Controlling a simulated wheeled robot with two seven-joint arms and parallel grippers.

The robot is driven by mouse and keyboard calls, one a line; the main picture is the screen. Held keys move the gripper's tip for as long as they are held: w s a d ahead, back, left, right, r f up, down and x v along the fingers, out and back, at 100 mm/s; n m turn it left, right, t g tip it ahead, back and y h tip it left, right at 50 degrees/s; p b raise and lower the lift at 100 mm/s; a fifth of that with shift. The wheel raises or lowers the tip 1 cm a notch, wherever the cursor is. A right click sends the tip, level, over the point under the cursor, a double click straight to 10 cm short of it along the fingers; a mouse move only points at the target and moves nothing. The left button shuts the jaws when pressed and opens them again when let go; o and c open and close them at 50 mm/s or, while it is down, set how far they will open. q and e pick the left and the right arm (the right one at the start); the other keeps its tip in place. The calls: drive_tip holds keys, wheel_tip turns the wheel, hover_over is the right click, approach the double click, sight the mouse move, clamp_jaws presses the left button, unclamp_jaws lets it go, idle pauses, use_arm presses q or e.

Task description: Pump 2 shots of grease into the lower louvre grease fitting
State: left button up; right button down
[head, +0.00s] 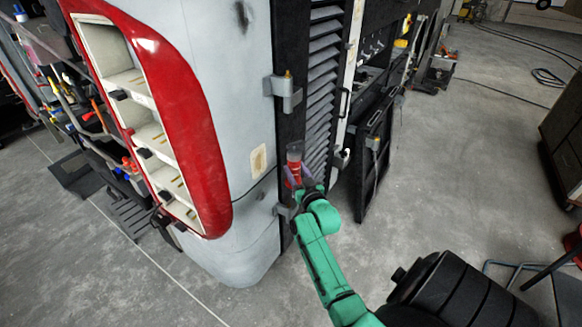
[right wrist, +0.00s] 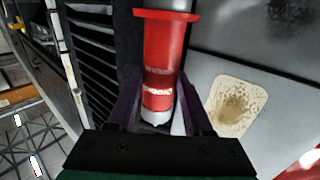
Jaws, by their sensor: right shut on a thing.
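My right gripper (head: 299,184) is shut on a red cylindrical grease gun (head: 294,167) with a clear or pale upper part. The gun is roughly upright in the head view, in front of the dark post beside the louvres (head: 322,70). The right wrist view shows the red body (right wrist: 163,60) between the two dark fingers. An upper hinge bracket (head: 283,92) carries a small brass-coloured fitting (head: 288,74). A lower bracket (head: 283,211) shows just below and left of my gripper, partly covered. I cannot make out the lower fitting or whether the gun touches it. My left gripper is not in view.
The grey coach side and red-framed shelf compartment (head: 205,140) stand left of the gripper. An open dark panel (head: 372,165) juts out on the right. A pale stained patch (head: 258,160) marks the coach side. The concrete floor (head: 460,150) at right is mostly clear.

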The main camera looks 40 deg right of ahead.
drive_tip(key=s, duration=0.2)
drive_tip(key=s+d+p, duration=0.1)
drive_tip(key=s, duration=0.2)
drive_tip(key=shift+s+d+r+p, duration=0.15)
drive_tip(key=shift+s+d+p, duration=0.15)
drive_tip(key=shift+p, duration=0.1)
idle(0.3)
